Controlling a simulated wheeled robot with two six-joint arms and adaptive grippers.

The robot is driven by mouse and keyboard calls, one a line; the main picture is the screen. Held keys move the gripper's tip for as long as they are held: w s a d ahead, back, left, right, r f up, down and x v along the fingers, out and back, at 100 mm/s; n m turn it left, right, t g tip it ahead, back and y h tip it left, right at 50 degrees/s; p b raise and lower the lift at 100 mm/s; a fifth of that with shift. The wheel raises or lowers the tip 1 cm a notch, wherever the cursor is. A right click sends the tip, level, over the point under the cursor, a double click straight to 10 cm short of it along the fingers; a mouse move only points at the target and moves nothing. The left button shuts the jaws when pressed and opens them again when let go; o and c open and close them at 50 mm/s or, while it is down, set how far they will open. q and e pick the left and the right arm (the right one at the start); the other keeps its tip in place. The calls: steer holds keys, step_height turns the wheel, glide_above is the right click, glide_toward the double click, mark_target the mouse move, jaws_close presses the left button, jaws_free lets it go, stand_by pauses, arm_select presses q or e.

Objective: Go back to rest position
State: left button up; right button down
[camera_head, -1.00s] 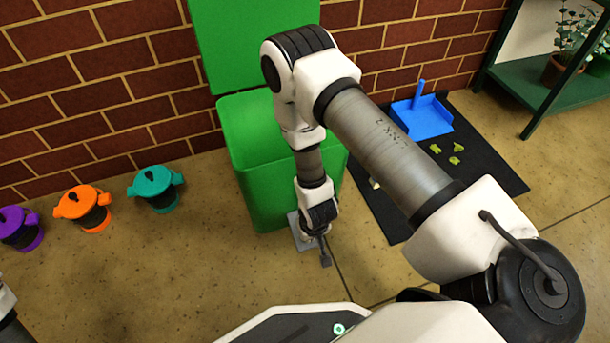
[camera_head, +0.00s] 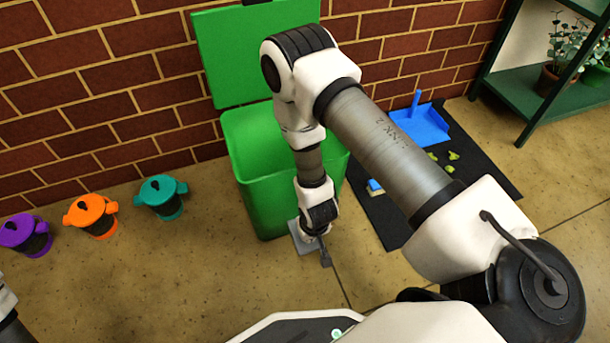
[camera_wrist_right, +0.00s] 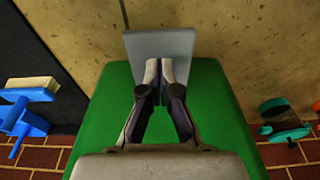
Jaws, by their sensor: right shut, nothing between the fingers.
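My right gripper (camera_head: 320,248) is low in front of the green bin (camera_head: 270,195), its fingers shut and empty. It also shows in the right wrist view (camera_wrist_right: 161,72). A grey plate (camera_wrist_right: 178,44) like a pedal lies at the bin's foot, just beyond the fingertips in that view. I cannot tell whether they touch it. The bin's green lid (camera_head: 245,55) stands open against the wall. My right arm hides part of the bin. Of my left arm only a small piece shows at the left edge; its gripper is out of view.
Purple (camera_head: 25,235), orange (camera_head: 93,215) and teal (camera_head: 162,197) pots stand on the floor at left. A black mat (camera_head: 385,215) at right holds a blue dustpan (camera_head: 420,125). A green shelf (camera_head: 560,95) stands at far right.

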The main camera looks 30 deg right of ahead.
arm_select(q)
steer(key=shift+s+r+p, duration=0.15)
steer(key=shift+r+p, duration=1.1)
steer(key=shift+r, duration=0.6)
arm_select(e)
steer(key=shift+r, duration=1.95)
steer(key=shift+r, duration=0.25)
steer(key=s+r+n+g+p, duration=0.1)
steer(key=s+r+p, duration=0.25)
steer(key=s, duration=0.45)
steer(key=s+r+n+g+p, duration=0.1)
steer(key=s+r+p, duration=0.1)
steer(key=s+r, duration=0.45)
arm_select(q)
step_height(320, 180, up, 43)
steer(key=p, duration=3.7)
steer(key=shift+r+p, duration=0.15)
steer(key=shift+p, duration=0.25)
arm_select(e)
step_height(320, 180, up, 36)
steer(key=shift+s+a+y, duration=0.3)
steer(key=shift+r, duration=0.15)
